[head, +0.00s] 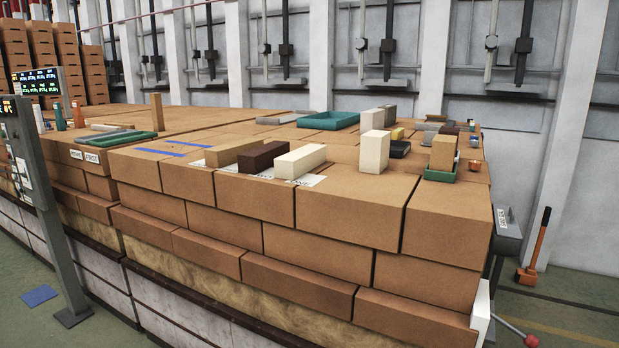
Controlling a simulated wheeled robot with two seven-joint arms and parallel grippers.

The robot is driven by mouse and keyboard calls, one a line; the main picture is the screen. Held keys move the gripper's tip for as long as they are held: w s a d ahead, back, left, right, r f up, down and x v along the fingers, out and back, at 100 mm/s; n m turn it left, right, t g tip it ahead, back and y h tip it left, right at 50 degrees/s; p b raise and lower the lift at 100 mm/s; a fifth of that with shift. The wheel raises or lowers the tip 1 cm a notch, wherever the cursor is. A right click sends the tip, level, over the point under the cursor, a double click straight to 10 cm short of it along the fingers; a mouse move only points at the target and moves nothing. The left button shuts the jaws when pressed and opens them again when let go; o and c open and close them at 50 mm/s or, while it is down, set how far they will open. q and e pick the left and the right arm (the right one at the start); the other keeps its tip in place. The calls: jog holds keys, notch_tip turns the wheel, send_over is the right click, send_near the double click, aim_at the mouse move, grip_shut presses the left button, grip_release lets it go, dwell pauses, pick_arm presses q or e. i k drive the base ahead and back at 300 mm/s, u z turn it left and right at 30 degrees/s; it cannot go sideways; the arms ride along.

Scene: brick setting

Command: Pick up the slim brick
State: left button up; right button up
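Several bricks stand on top of the stacked large brown blocks in the head view. A narrow tan brick (233,151) lies on its side, left in a row of three. A dark brown brick (260,158) lies beside it, then a cream brick (300,161) on the right. A thin tan brick (157,112) stands upright farther left at the back. I cannot tell for certain which one is the slim brick. Neither of my grippers shows in this view.
A teal tray (328,120) lies at the back. A green tray (440,174) holds a tan block at right. A screen post (45,200) stands at left.

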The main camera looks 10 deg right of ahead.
aim_at(294, 164)
jog(key=z, duration=1.45)
jog(key=k, duration=0.1)
jog(key=u, duration=2.35)
jog(key=i, duration=0.75)
jog(key=z, duration=0.35)
